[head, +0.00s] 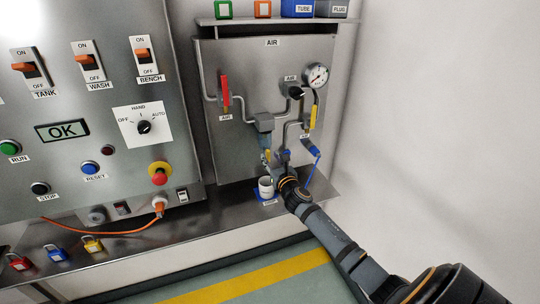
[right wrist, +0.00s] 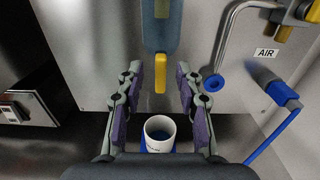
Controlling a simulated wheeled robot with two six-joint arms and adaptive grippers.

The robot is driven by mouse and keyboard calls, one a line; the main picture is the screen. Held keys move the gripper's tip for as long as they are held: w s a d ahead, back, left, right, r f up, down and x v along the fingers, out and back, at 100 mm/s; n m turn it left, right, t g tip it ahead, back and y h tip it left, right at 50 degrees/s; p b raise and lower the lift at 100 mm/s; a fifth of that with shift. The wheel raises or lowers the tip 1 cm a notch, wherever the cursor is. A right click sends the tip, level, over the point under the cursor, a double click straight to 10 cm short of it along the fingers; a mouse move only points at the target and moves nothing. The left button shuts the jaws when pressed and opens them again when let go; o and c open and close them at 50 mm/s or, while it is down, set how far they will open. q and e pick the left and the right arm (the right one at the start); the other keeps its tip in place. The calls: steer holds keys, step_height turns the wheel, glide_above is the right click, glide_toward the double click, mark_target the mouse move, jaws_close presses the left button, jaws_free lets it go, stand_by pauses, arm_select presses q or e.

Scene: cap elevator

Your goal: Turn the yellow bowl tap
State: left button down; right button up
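The yellow bowl tap (right wrist: 160,76) hangs under the grey-blue bowl (right wrist: 161,30) in the right wrist view. In the head view the bowl (head: 265,142) hangs below a grey block on the AIR panel, with a small bit of the yellow tap (head: 267,155) showing. My right gripper (right wrist: 159,88) is open, with one finger on each side of the tap and a gap on both sides. In the head view my right gripper (head: 276,163) is beside the bowl, its fingers partly hidden. My left gripper is not in view.
A white cup (head: 266,185) stands on a blue mat below the tap; the cup also shows in the right wrist view (right wrist: 160,129). A blue connector with a hose (head: 313,152) hangs to the right. A yellow lever (head: 313,116) and a red lever (head: 225,92) are above.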

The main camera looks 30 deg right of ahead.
steer(key=shift+x, duration=0.8)
jaws_close()
